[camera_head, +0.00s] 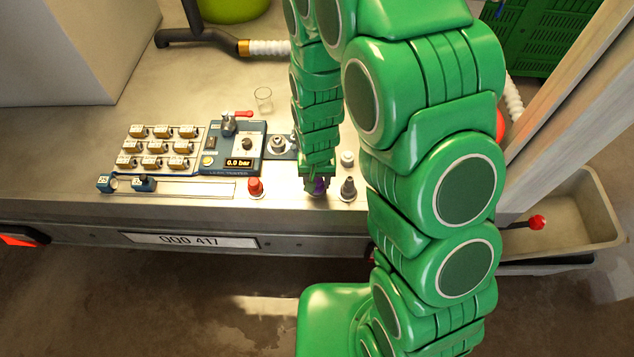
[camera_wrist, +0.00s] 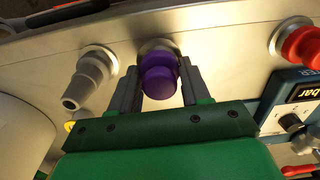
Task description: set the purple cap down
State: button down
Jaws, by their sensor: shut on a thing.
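The purple cap (camera_wrist: 158,78) is between the two fingers of my gripper (camera_wrist: 157,88) in the wrist view, and both fingers are closed against its sides. Just behind the cap, a round metal fitting (camera_wrist: 157,45) shows partly; I cannot tell whether the cap touches it. In the head view my gripper (camera_head: 316,185) is low over the front edge of the bench, and only a sliver of the purple cap (camera_head: 319,186) shows.
A red cap (camera_head: 255,187) stands to the left of my gripper and a grey stepped nozzle (camera_head: 348,188) to the right. A blue tester panel (camera_head: 232,148), a tray of brass fittings (camera_head: 157,146) and an empty glass (camera_head: 263,98) are on the bench (camera_head: 80,130).

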jog(key=shift+s+f, duration=0.1)
jog(key=shift+f, duration=0.75)
jog(key=c, duration=0.5)
grip_release()
jog(key=shift+f, duration=0.1)
jog(key=shift+r, duration=6.15)
